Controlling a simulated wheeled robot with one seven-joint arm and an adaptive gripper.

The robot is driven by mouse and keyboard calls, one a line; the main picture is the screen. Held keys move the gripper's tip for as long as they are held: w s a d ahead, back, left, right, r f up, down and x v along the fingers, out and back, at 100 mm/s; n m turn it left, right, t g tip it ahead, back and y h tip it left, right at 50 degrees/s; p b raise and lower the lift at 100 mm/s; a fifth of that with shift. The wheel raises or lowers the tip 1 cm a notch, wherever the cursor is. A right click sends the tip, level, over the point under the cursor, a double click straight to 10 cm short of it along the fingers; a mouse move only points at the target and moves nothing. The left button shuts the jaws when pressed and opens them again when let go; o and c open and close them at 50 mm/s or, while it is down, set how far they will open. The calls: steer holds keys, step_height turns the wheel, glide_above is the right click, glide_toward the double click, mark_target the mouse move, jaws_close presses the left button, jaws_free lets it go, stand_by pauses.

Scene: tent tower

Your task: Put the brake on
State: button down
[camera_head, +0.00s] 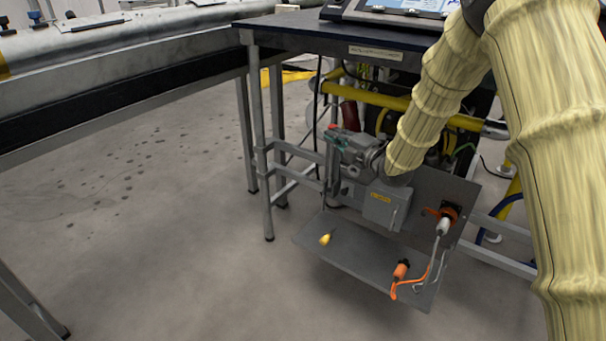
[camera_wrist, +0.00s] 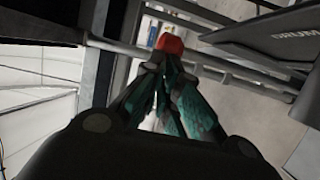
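A red knob (camera_wrist: 171,43) shows at the top middle of the wrist view, right at my fingertips. It also shows as a small red spot in the head view (camera_head: 332,127), by the table leg. My gripper (camera_wrist: 160,64) has its two teal-padded fingers drawn together to a narrow gap at the knob. It appears shut on the knob, though the exact contact is hard to see. In the head view my gripper (camera_head: 338,137) reaches left from my arm, under the dark table. Whatever bears the knob is mostly hidden behind my fingers.
A grey panel (camera_head: 350,262) with orange connectors (camera_head: 401,270) and cables lies below my gripper. A dark-topped table (camera_head: 290,30) stands above on metal legs (camera_head: 262,150). Yellow pipes (camera_head: 375,98) run behind. The floor to the left is clear.

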steer(key=shift+w+r, duration=0.35)
steer(key=shift+r, duration=0.05)
steer(key=shift+d, duration=0.2)
steer(key=s+a+p+v, duration=0.1)
steer(key=a+p+v, duration=0.1)
steer(key=v, duration=1.1)
steer(key=shift+s+a+p, duration=0.15)
steer(key=shift+s+p, duration=0.25)
steer(key=shift+p, duration=0.2)
